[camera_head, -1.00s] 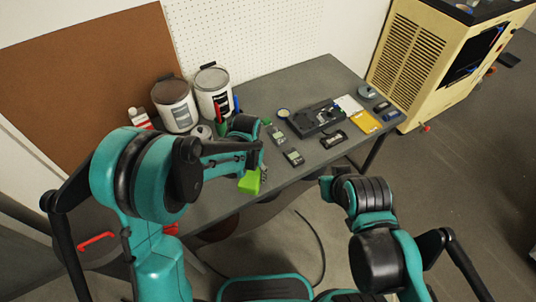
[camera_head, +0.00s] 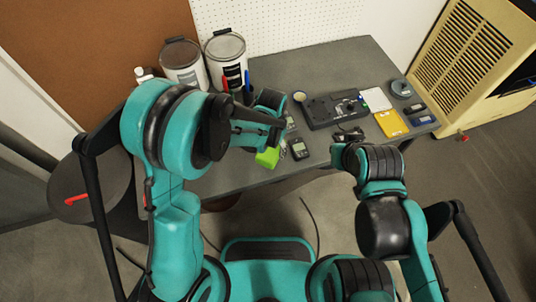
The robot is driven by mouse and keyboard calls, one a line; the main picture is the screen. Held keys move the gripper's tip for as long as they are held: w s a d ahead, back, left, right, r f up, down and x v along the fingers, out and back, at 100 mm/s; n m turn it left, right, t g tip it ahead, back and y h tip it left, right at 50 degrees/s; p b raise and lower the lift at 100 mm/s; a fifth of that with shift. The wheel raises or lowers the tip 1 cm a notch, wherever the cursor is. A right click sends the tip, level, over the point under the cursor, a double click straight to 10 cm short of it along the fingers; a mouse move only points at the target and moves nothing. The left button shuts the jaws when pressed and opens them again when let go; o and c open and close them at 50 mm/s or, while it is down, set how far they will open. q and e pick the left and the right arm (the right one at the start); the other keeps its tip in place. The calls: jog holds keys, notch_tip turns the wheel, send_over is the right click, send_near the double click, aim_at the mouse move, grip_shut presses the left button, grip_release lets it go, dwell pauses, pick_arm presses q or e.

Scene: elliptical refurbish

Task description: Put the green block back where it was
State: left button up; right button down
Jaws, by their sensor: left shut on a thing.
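The bright green block (camera_head: 267,157) shows just below the fingers of my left gripper (camera_head: 275,140), over the front part of the grey table (camera_head: 240,178). My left gripper is shut on it; the arm and wrist hide part of the grip. I cannot tell whether the block touches the table. My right gripper (camera_head: 338,155) is near the table's front edge, and its wrist hides its fingers.
Two paint cans (camera_head: 225,58) stand at the back left. A small dark meter (camera_head: 299,149) lies right of the block. A black device (camera_head: 335,109), a yellow pad (camera_head: 391,123) and small items lie farther right. A stool (camera_head: 93,190) stands left.

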pick_arm(q)
jog(key=shift+w+a+f, duration=0.5)
jog(key=shift+w+a, duration=0.05)
jog(key=shift+w, duration=0.1)
jog(key=shift+f+b, duration=1.1)
jog(key=shift+f, duration=0.9)
jog(key=shift+f, duration=0.1)
jog(key=o, duration=1.1)
jog(key=shift+r, duration=0.45)
notch_tip(320, 180, up, 12)
jog(key=p, duration=0.4)
jog(key=shift+f, duration=0.25)
